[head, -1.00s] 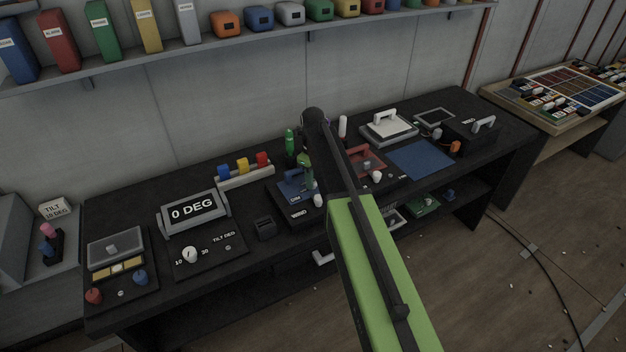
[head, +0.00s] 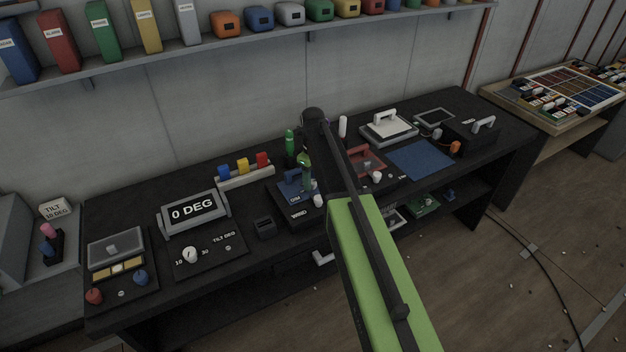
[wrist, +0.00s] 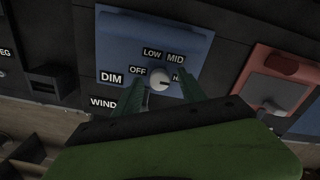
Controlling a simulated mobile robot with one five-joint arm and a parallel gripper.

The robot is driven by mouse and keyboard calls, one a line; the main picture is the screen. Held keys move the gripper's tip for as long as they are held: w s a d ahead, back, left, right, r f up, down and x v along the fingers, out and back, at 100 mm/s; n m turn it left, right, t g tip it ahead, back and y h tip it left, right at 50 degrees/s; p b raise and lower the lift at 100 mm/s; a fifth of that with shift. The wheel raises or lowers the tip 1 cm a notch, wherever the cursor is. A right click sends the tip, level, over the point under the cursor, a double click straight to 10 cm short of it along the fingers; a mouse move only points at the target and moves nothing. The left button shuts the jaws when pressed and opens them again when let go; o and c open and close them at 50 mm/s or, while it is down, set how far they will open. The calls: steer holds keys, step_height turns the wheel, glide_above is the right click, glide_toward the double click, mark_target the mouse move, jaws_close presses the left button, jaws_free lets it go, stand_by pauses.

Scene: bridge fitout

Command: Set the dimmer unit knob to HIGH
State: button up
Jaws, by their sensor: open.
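The dimmer unit is a blue panel (wrist: 120,45) marked DIM, with OFF, LOW and MID labels and a partly hidden label at the right. Its white round knob (wrist: 159,78) sits below these labels, with a dark mark that appears to point right, towards the partly hidden label. My gripper (wrist: 161,90) is open, with one green finger left of the knob and one right of it. I cannot tell whether either finger touches the knob. In the head view the blue unit (head: 286,191) is on the black bench, partly covered by my gripper (head: 306,184).
A red unit (wrist: 275,85) stands to the right of the dimmer. A WIND label (wrist: 103,103) is just below it. On the bench to the left are a 0 DEG display (head: 193,211) and a tilt dial panel (head: 215,253). A blue mat (head: 422,159) lies to the right.

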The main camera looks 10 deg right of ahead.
mark_target(313, 182)
step_height(313, 182, up, 17)
steer(key=p, duration=1.7)
steer(key=shift+r, duration=0.15)
steer(key=s+f+n+b, duration=0.5)
steer(key=s+n, duration=0.6)
steer(key=n, duration=0.2)
steer(key=s+d+f+n+b, duration=0.1)
steer(key=s+f+n+b, duration=0.4)
steer(key=s+n, duration=0.6)
steer(key=n, duration=0.3)
steer(key=shift+s+f, duration=0.15)
steer(key=shift+f, duration=0.05)
